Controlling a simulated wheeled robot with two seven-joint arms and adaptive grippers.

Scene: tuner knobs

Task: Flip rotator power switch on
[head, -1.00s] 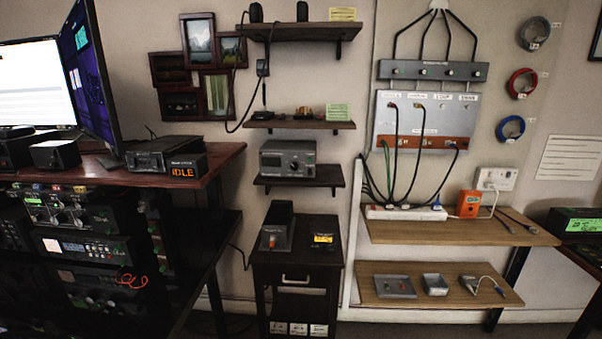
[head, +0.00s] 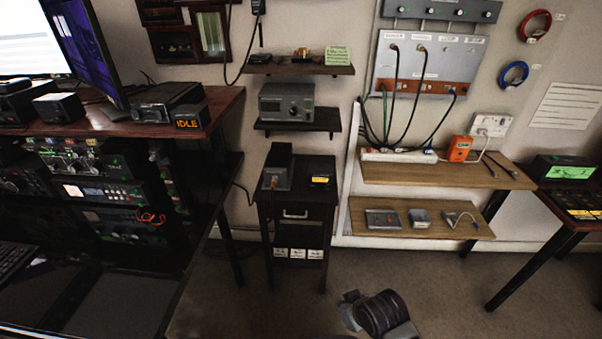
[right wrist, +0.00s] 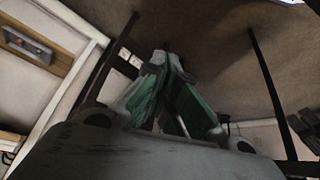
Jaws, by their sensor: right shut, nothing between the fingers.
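No label naming a rotator is readable. A black box (head: 277,168) with a small red part on its front stands on a dark cabinet in the head view; whether that part is a switch is too small to tell. A dark unit (head: 168,103) stands on the left desk beside a small box with an orange "IDLE" display (head: 190,119). My right gripper (right wrist: 165,62) shows in the right wrist view, its green-padded fingers together with nothing between them. In the head view, part of my arm shows at the bottom, well in front of the cabinet. My left gripper is not in view.
The dark cabinet (head: 293,211) stands between the left desk (head: 222,103) and wooden wall shelves (head: 380,171). A grey device (head: 287,104) sits on a shelf above it. A right-hand table holds a green-lit display (head: 570,172). The floor (head: 455,285) before the shelves is open.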

